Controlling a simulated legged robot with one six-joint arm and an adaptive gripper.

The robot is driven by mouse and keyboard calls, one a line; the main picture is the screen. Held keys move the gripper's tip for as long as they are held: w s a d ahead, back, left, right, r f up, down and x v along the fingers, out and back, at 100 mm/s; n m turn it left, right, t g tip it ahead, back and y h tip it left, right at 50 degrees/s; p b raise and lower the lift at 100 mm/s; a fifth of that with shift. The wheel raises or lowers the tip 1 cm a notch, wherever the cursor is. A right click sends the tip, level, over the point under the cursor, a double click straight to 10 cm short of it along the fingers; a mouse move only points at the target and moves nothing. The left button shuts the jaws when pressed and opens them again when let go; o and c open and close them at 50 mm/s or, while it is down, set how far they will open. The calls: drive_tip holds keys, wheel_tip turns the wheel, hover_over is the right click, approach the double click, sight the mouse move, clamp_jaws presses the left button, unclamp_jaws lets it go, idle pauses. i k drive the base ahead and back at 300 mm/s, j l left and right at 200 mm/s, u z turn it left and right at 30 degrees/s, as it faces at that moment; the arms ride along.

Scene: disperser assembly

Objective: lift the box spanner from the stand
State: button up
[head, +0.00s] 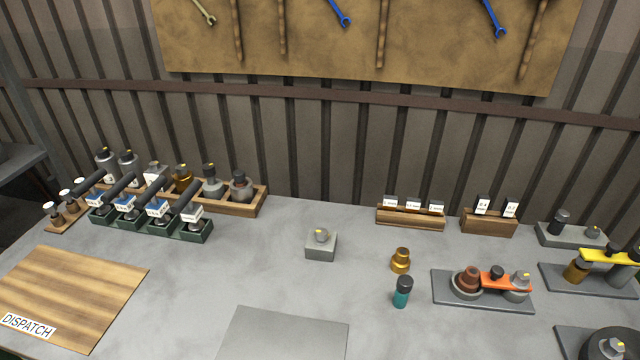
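I cannot tell for certain which thing is the box spanner. A dark upright cylinder (561,219) stands on a low grey stand (572,240) at the back right, beside a small grey knob with a yellowish top (593,231). Tools with black handles (184,201) lean in dark green holders (194,231) at the left. A square grey block (321,252) near the middle carries a small round grey part (322,236). My gripper is not in view.
An orange link (494,282) spans parts on a grey plate; a yellow one (607,256) lies behind right. A teal bottle (402,298) and brass part (401,261) stand nearby. Wooden racks (411,222) line the back. The DISPATCH board (85,290) is clear.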

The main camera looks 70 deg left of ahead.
sight(191, 212)
drive_tip(key=k+u, duration=0.6)
drive_tip(key=i+l+u, duration=0.1)
drive_tip(key=u, duration=2.4)
drive_tip(key=i+j+z, duration=0.35)
drive_tip(key=j, duration=0.3)
drive_tip(key=i+j+z, duration=0.15)
drive_tip(key=j, duration=0.25)
drive_tip(key=i+j+z, duration=0.2)
drive_tip(key=j, duration=0.15)
drive_tip(key=j+z, duration=0.15)
drive_tip(key=j, duration=0.25)
drive_tip(key=i+j+z, duration=0.15)
drive_tip(key=j, duration=0.25)
drive_tip(key=k, duration=0.05)
